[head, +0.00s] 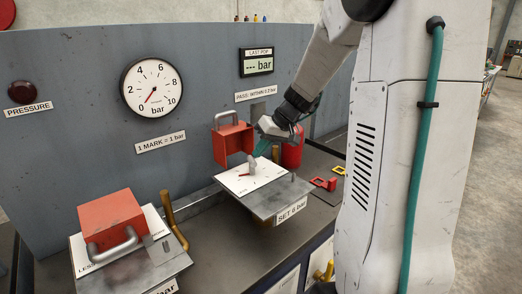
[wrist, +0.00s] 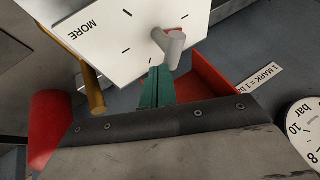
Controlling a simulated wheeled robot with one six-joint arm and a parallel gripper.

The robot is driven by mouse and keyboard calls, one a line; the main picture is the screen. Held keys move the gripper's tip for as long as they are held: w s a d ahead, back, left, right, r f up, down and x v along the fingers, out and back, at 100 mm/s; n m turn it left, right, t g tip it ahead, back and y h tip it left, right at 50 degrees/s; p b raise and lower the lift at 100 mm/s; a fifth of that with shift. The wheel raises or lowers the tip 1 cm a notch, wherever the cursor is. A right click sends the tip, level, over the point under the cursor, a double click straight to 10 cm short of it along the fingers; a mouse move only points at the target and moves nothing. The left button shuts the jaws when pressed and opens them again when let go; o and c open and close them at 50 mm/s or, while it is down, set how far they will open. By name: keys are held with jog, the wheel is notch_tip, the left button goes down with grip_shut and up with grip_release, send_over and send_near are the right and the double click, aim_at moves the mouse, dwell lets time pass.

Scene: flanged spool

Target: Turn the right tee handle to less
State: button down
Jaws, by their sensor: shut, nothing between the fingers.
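The right tee handle (head: 251,166) is a small grey handle standing on a white dial plate (head: 238,184) with tick marks. In the wrist view the tee handle (wrist: 171,46) is a pale grey bar on a post. My gripper (head: 262,150) comes from the back right. Its teal fingers (wrist: 157,84) are shut and empty, with the tips right beside the handle; I cannot tell whether they touch it.
A raised red cover (head: 232,145) stands behind the right plate, near my gripper. The left unit's red cover (head: 108,222) is down over its plate. The round gauge (head: 152,88) needle points near 0, and the display (head: 257,62) shows dashes. A label (head: 291,214) reads SET 6 bar.

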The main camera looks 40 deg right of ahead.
jog(key=shift+w+n+g+y, duration=0.3)
jog(key=shift+n+g+y, duration=0.25)
jog(key=shift+n, duration=0.55)
dwell(1.0)
